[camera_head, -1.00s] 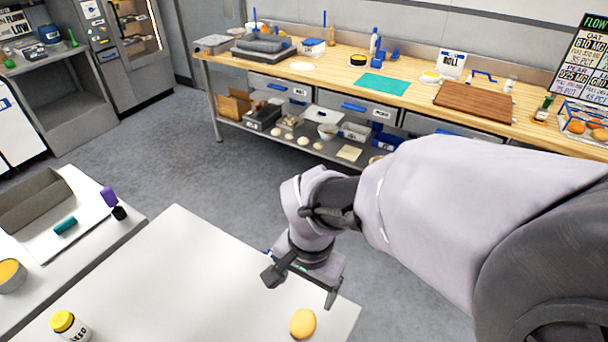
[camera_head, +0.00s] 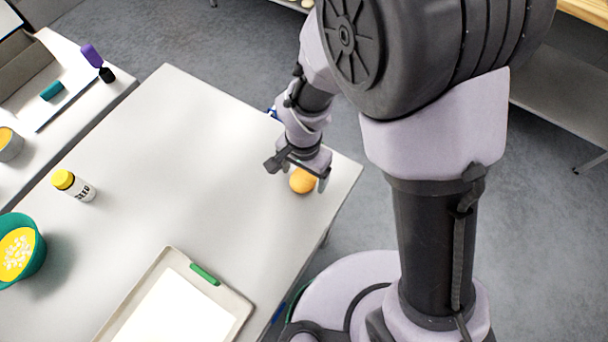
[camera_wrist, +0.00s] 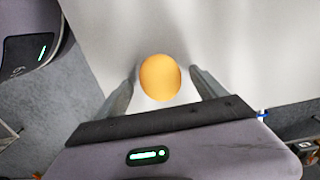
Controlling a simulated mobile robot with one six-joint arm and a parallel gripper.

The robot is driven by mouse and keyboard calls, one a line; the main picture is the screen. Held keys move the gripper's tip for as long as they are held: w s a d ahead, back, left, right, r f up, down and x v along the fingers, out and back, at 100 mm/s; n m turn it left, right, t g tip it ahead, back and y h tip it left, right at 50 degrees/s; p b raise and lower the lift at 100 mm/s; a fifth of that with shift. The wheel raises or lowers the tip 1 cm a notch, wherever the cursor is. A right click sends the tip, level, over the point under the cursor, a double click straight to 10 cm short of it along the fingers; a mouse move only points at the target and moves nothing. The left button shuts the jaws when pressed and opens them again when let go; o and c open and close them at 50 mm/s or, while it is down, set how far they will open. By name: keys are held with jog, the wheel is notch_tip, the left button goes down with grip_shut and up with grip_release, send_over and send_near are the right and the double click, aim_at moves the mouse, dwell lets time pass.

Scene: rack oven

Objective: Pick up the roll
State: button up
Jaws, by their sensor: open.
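The roll (camera_head: 302,181) is a round, golden-orange bun on the white table (camera_head: 215,150), close to its right corner in the head view. It also shows in the wrist view (camera_wrist: 160,77), where it lies between and slightly beyond my two fingertips. My gripper (camera_head: 297,170) is open and just above the roll, hiding part of it in the head view. In the wrist view a gap shows on each side between the roll and the fingers. I cannot tell how high the fingertips are above the table.
A shaker bottle with a yellow lid (camera_head: 74,186) and a teal bowl (camera_head: 36,262) stand at the table's left. A pale tray (camera_head: 238,303) with a green clip (camera_head: 205,274) lies at the front. The table's middle is clear. A side counter (camera_head: 117,88) stands at the left.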

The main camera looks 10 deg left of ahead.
jog(key=shift+f, duration=0.4)
jog(key=shift+r, duration=0.15)
jog(key=shift+c, duration=0.8)
jog(key=c, duration=1.3)
